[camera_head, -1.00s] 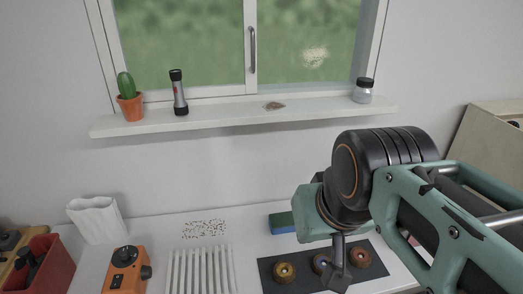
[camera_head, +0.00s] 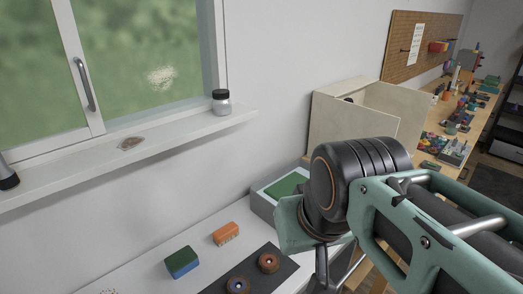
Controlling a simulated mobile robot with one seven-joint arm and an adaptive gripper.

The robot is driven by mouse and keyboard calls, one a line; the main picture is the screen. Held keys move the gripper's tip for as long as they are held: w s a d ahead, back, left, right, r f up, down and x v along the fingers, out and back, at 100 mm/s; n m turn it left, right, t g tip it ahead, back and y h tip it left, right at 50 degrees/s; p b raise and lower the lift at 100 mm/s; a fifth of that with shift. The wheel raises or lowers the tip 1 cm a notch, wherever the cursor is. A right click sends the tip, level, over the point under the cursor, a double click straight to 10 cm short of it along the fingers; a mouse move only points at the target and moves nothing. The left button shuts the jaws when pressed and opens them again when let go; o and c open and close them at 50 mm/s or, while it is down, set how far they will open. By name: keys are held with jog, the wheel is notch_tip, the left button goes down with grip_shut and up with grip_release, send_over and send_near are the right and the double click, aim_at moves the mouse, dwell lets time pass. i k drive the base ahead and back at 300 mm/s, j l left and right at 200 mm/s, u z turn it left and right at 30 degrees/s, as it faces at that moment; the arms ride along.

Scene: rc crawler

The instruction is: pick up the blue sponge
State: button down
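The blue sponge (camera_head: 183,267) lies on the white table, left of my arm. It is a small block with a green top and blue sides. My gripper (camera_head: 325,272) hangs at the end of my teal and black arm, to the right of the sponge and apart from it. Only a grey part of it shows, low in the view. Its fingertips are hidden or out of frame, so I cannot tell its opening or whether it holds anything.
An orange block (camera_head: 226,234) lies right of the sponge. A dark mat (camera_head: 212,288) with round parts lies in front. A grey box with a green inside (camera_head: 268,197) stands behind my arm. A jar (camera_head: 221,101) stands on the sill. A long cluttered bench (camera_head: 462,125) runs to the far right.

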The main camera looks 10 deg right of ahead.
aim_at(179, 264)
jog(key=z, duration=0.4)
jog(key=u, duration=1.25)
